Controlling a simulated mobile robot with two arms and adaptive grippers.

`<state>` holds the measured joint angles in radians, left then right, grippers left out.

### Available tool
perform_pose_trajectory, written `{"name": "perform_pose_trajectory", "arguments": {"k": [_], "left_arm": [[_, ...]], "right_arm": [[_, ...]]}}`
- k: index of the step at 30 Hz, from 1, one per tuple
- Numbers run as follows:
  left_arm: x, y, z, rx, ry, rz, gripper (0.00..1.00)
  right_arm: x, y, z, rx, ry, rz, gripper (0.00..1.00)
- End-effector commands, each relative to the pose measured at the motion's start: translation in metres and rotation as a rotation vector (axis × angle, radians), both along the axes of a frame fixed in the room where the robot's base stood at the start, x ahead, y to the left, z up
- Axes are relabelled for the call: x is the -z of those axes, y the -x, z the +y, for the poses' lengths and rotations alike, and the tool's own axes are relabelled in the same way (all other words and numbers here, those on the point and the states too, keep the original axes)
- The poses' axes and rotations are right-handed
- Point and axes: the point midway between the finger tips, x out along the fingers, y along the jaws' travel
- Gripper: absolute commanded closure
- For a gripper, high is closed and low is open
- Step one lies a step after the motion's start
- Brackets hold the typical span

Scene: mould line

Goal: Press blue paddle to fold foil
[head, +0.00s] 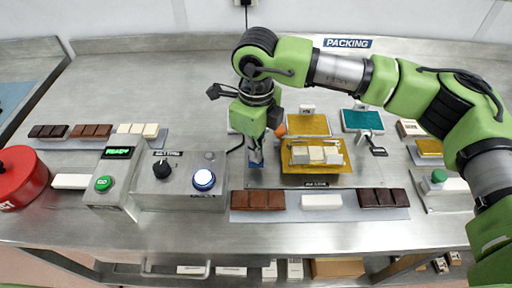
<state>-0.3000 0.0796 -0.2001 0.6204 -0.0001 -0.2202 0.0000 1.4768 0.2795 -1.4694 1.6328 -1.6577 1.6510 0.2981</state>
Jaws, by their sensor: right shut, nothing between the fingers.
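My right gripper (254,146) reaches down over the left side of the folding station. It is shut, with nothing held. A small blue piece, which looks like the blue paddle (256,161), shows just below its fingertips and is partly hidden by them. I cannot tell whether they touch. Gold foil (299,168) lies to the right of the gripper, with pale bars (316,154) on top of it. The foil's edges show around the bars. My left gripper is not in view.
A control box with a lit blue-white button (203,179) and a black knob (162,169) stands left of the station. A green GO button (103,183) is further left. A strip with chocolate bars (258,199) lies in front. A teal sheet (361,121) lies behind right.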

Motion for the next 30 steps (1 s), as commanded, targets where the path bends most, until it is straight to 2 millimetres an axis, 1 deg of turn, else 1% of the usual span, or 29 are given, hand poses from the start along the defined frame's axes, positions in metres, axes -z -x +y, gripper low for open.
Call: {"name": "perform_pose_trajectory", "arguments": {"k": [1, 9, 17, 30], "left_arm": [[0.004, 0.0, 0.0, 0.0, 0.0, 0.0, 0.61], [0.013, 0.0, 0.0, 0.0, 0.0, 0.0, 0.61], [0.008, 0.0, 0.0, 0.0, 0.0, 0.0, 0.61], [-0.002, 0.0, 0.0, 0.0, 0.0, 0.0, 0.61]], "right_arm": [[0.006, 0.0, 0.0, 0.0, 0.0, 0.001, 1.0], [0.015, 0.0, 0.0, 0.0, 0.001, 0.002, 1.0], [0.006, 0.001, 0.0, 0.0, 0.001, 0.003, 1.0], [-0.021, 0.001, 0.0, 0.0, 0.001, 0.002, 1.0]]}}
